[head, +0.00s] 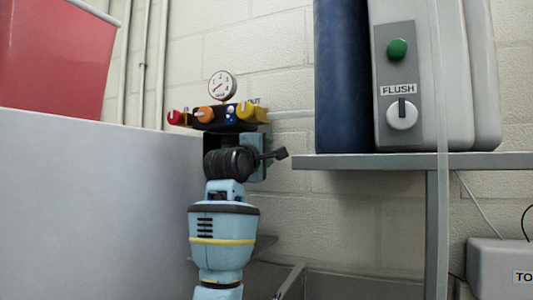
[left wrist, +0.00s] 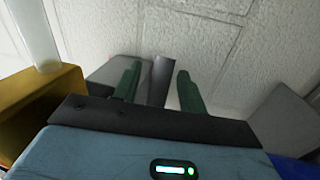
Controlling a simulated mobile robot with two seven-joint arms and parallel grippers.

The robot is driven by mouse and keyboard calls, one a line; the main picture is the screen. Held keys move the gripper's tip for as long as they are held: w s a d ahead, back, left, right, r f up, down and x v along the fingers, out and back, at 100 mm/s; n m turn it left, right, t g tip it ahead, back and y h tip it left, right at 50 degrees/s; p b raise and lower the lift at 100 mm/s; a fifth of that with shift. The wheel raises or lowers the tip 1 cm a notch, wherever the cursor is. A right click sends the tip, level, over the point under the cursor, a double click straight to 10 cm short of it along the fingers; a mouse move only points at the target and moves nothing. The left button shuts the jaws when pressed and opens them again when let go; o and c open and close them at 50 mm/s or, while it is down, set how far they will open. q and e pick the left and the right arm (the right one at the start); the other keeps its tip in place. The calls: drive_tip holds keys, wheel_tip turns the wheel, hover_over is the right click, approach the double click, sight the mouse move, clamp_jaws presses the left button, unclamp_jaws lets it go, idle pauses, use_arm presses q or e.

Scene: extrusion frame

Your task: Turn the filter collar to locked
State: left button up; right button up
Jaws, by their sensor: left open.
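The filter unit (head: 228,116) is on the wall, with a round gauge above it and red, orange and yellow knobs. My left arm rises in front of it and hides most of its lower part, where I cannot make out the collar ring. My left gripper (head: 268,156) is just below the knobs; in the left wrist view its two green fingers (left wrist: 159,72) are spread. A grey bar (left wrist: 161,80), perhaps the collar's handle, stands between the fingers with gaps on both sides. I cannot tell whether it turns with the collar. My right gripper is not in view.
A yellow block (left wrist: 42,110) with a clear tube (left wrist: 32,35) is close to the gripper in the left wrist view. A grey shelf (head: 410,161) at right carries a dark blue cylinder (head: 341,80) and a FLUSH panel (head: 396,85). A red bin (head: 55,50) is upper left.

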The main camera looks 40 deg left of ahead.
use_arm(q)
clamp_jaws()
idle(0.3)
